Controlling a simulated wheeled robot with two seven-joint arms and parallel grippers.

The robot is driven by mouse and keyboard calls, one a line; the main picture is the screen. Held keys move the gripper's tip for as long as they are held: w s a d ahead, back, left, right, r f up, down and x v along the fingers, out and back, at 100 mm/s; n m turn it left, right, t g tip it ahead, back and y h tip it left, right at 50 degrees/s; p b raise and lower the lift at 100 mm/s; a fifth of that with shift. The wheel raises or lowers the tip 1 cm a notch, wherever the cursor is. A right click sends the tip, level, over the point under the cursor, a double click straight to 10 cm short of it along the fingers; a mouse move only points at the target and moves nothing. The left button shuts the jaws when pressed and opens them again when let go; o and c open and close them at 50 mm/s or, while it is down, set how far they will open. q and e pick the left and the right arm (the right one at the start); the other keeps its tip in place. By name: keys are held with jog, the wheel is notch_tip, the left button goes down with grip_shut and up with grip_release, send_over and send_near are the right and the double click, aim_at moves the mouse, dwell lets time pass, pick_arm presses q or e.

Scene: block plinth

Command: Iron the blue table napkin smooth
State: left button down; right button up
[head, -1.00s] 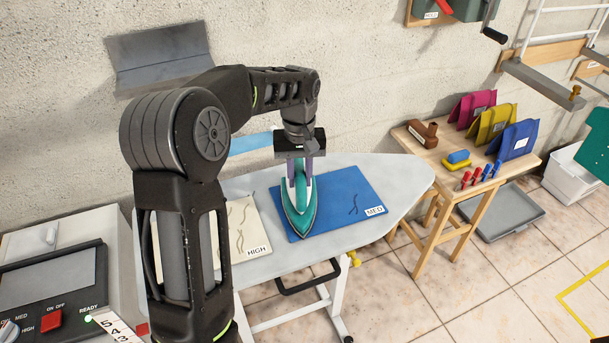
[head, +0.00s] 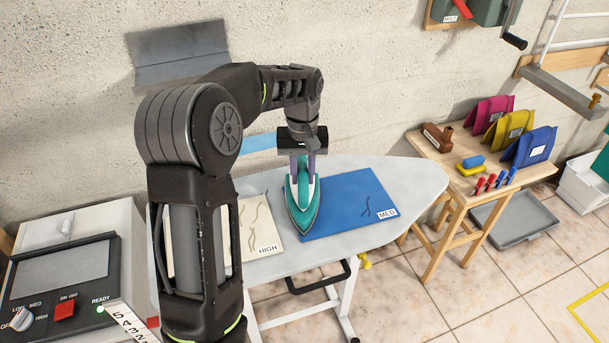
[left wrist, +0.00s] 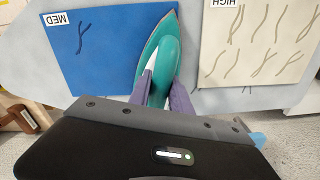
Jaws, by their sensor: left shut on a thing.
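The blue napkin (head: 350,203), labelled MED, lies flat on the ironing board (head: 415,178). A dark crease shows on it near its label, also in the left wrist view (left wrist: 85,50). My left gripper (head: 303,170) is shut on the teal and white iron (head: 302,208), its purple fingers on either side of the handle. The iron is at the napkin's left edge in the head view, covering part of that edge; whether it presses down I cannot tell. My right gripper is not in view.
A cream napkin (head: 262,235) labelled HIGH, with several creases, lies left of the iron. A control unit (head: 65,270) with dial, red switch and green READY lamp stands at left. A wooden table (head: 450,200) at right holds folded cloths and small items.

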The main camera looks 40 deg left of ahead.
pick_arm(q)
jog(key=shift+w+a, duration=0.15)
dwell(0.3)
jog(key=shift+w+d+r+p, duration=0.15)
jog(key=shift+w+d+p, duration=0.75)
jog(key=shift+w, duration=0.45)
jog(key=shift+w+d, duration=0.1)
jog(key=shift+d, duration=0.1)
jog(key=shift+w+d, duration=0.3)
jog(key=shift+w, duration=0.1)
jog(key=shift+w+d+p, duration=0.45)
jog(key=shift+w+d, duration=0.2)
jog(key=shift+w, duration=0.15)
jog(key=shift+w, duration=0.1)
